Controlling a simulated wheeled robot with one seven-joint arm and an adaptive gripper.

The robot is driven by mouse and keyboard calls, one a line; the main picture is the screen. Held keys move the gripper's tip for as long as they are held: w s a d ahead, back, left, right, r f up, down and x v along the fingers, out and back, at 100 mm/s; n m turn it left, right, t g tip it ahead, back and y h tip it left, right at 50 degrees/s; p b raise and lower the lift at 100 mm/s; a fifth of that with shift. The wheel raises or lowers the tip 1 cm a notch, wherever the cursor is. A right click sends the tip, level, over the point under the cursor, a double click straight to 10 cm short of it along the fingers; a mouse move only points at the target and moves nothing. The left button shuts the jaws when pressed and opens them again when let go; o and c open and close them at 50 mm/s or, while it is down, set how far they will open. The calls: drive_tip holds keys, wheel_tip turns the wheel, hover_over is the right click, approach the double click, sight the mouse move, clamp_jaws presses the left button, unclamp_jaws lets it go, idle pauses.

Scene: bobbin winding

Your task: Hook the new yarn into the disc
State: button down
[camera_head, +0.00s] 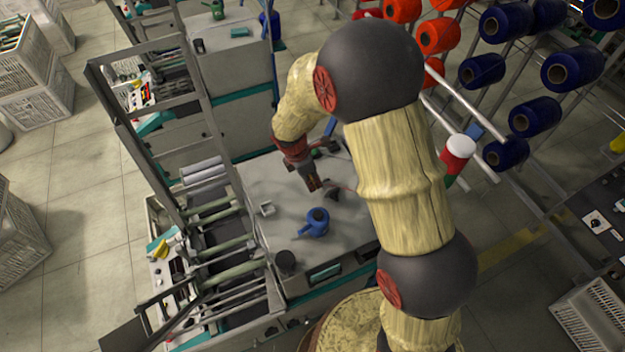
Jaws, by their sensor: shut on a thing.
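My gripper (314,185) points down over the grey machine top, small in the head view. Its fingers look close together; what lies between them is too small to make out. A thin reddish line, perhaps the yarn (345,188), runs right from the fingertips toward my arm. A small dark piece (332,194) sits just right of the fingertips; I cannot tell whether it is the disc. A red and white yarn cone (457,158) with a green end shows right of my arm. My arm hides part of the machine top.
A blue can with a spout (315,223) stands on the machine top (275,190) near the gripper. A dark cup (286,262) and a small grey bracket (267,208) are nearby. Metal frame bars and rollers line the left. Racked blue cones (483,71) and red cones (439,36) stand at right.

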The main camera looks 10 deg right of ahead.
drive_tip(key=shift+p+v, duration=1.4)
drive_tip(key=shift+v, duration=0.5)
